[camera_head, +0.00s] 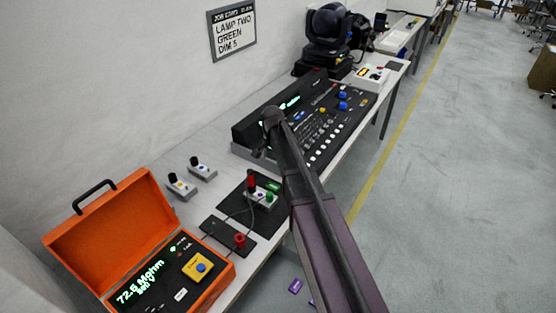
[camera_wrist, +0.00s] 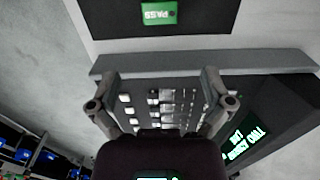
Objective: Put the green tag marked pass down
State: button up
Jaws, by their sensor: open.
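The green tag marked PASS (camera_wrist: 147,13) lies flat on a dark mat (camera_wrist: 200,19) at the top of the wrist view, its lettering upside down there. In the head view, the small green tag (camera_head: 273,187) is on the black mat (camera_head: 232,207), near the red and green terminals. My gripper (camera_wrist: 158,82) is open and empty, its two fingers wide apart above the grey edge of the lighting console. The tag is beyond the fingertips, not between them. In the head view my gripper (camera_head: 266,140) is over the console's near end, and its fingers are hard to make out.
The lighting console (camera_head: 325,118) is under and beyond my gripper. An orange tester case (camera_head: 110,235) stands open at the lower left. Small switch boxes (camera_head: 190,175) stand behind the mat. A wall sign (camera_head: 232,32) reads LAMP TWO GREEN DIM 5. Purple pieces (camera_head: 296,286) are on the floor.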

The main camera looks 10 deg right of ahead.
jog(key=s+d+n, duration=0.2)
jog(key=s+n, duration=0.7)
jog(key=s, duration=1.4)
jog(key=shift+d, duration=0.4)
jog(key=shift+s, duration=0.1)
